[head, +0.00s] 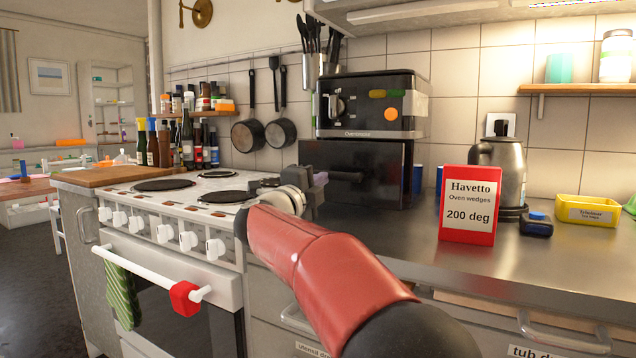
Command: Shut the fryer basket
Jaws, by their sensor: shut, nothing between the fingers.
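The black air fryer (372,105) stands on the steel counter against the tiled wall, with a dial and an orange dot on its upper front. Its basket (385,172) is the dark lower box. The basket front sits forward of the upper body, so it looks pulled out. The basket handle (347,176) runs across its front. My gripper (318,180) is shut and empty, at the left front of the basket near the handle. I cannot tell whether it touches the basket. My wrist hides part of the counter and the hob edge.
A red card (468,205) stands on the counter right of the fryer, with a kettle (499,168) behind it. A yellow tub (587,210) is farther right. The cooker hob (172,192) is at the left. Counter in front of the card is clear.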

